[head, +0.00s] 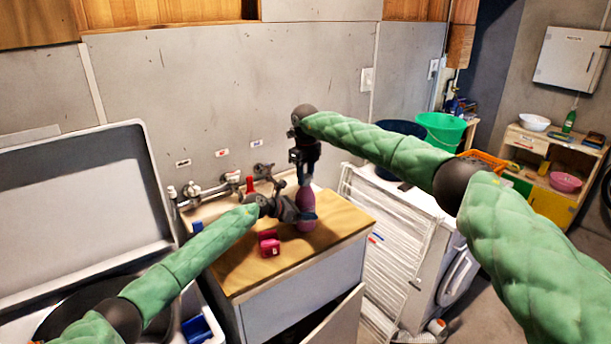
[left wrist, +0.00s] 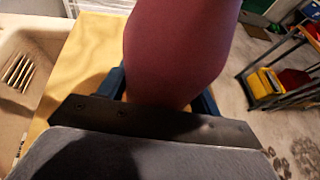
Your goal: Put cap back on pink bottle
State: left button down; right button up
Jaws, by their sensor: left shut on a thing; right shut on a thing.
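The pink bottle (head: 306,224) stands upright at the right rear part of the wooden counter. In the left wrist view its dark pink body (left wrist: 180,45) rises between my left fingers. My left gripper (head: 303,213) is shut on the bottle's body from the left side. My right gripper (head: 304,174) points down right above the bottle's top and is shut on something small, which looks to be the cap. The fingers hide most of it, and I cannot tell whether it touches the bottle's neck.
A pink-red box-like item (head: 268,243) sits on the wooden counter (head: 330,222) left of the bottle. A sink with taps (head: 205,190) is behind on the left. A white drying rack (head: 385,250) and washer stand right. The counter's front is bare.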

jog(key=o, duration=1.1)
jog(key=shift+r, duration=0.1)
jog(key=shift+r, duration=2.15)
jog(key=shift+c, duration=0.4)
jog(key=shift+r+n, duration=1)
jog(key=shift+r, duration=0.75)
jog(key=shift+f, duration=0.15)
